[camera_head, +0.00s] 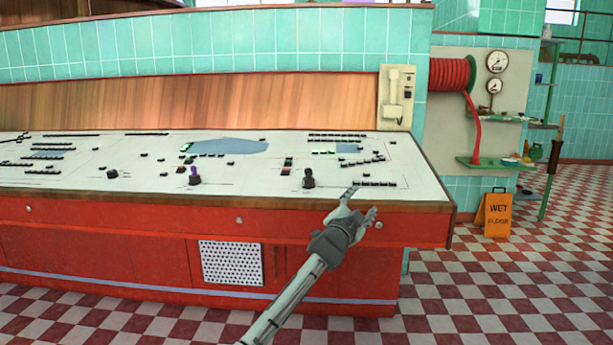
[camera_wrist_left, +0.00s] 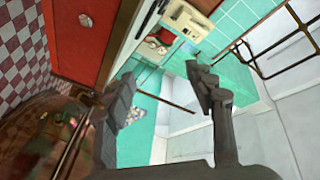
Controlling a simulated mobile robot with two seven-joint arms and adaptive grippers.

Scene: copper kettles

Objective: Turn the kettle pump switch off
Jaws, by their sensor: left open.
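The sloped white control panel (camera_head: 260,185) carries small switch knobs along its front part. A black knob (camera_head: 308,178) stands at the right, a purple-topped knob (camera_head: 194,176) left of it, and a low black knob (camera_head: 112,174) further left. Their labels are too small to read, so I cannot tell which is the kettle pump switch. My left gripper (camera_head: 360,202) is at the panel's front right edge, to the right of the right-hand black knob and apart from it. Its fingers are spread and empty, also in the left wrist view (camera_wrist_left: 163,92). My right gripper is not in view.
The red console front (camera_head: 120,245) has a perforated grille (camera_head: 231,263). A wall telephone (camera_head: 396,98) hangs behind the panel. An orange wet floor sign (camera_head: 498,214) stands at the right, with open checkered floor (camera_head: 540,290) around it. A copper surface (camera_wrist_left: 40,130) shows in the left wrist view.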

